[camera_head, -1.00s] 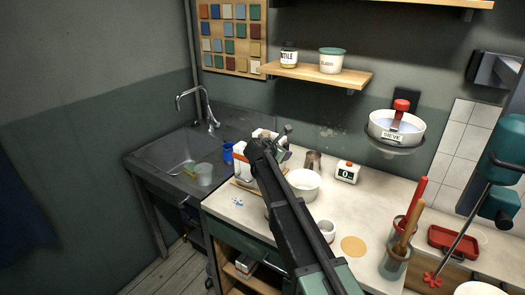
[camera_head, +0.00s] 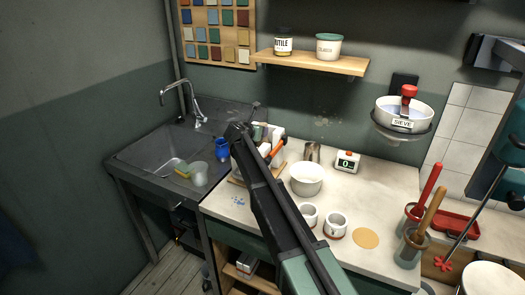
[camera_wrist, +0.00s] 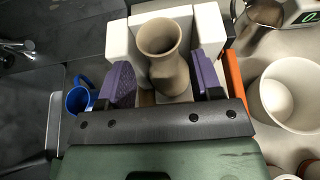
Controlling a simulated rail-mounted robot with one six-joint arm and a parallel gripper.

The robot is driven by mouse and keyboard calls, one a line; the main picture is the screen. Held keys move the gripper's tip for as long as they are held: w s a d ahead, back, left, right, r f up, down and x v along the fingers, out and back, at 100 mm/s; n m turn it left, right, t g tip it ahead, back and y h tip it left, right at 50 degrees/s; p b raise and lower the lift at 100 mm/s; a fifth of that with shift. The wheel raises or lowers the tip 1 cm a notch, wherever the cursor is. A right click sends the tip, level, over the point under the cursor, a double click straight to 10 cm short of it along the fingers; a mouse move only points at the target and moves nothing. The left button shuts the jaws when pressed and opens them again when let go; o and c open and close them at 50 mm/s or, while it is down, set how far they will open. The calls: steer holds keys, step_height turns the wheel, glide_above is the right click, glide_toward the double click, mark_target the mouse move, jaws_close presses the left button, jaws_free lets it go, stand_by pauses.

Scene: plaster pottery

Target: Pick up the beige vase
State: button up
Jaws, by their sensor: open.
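The beige vase (camera_wrist: 168,74) stands upright in the wrist view, with its round open mouth towards the camera. White blocks stand behind it and on both sides. My gripper (camera_wrist: 163,80) is open, with one purple finger pad to the left of the vase and the other to its right. The vase lies between the pads, and a gap shows at least on the left. In the head view my arm covers most of that spot, and I cannot make out the vase clearly there.
White blocks (camera_head: 279,135) and an orange bar (camera_head: 277,147) are close to my gripper. A blue mug (camera_head: 221,149) stands left by the sink (camera_head: 150,150). A white bowl (camera_head: 307,178) and two white cups stand right. The worktop (camera_head: 375,200) has free room further right.

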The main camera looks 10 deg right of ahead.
steer(key=b+x, duration=0.2)
steer(key=x, duration=0.3)
steer(key=shift+f, duration=0.2)
steer(key=shift+r, duration=0.15)
steer(key=c, duration=0.6)
steer(key=shift+c, duration=0.2)
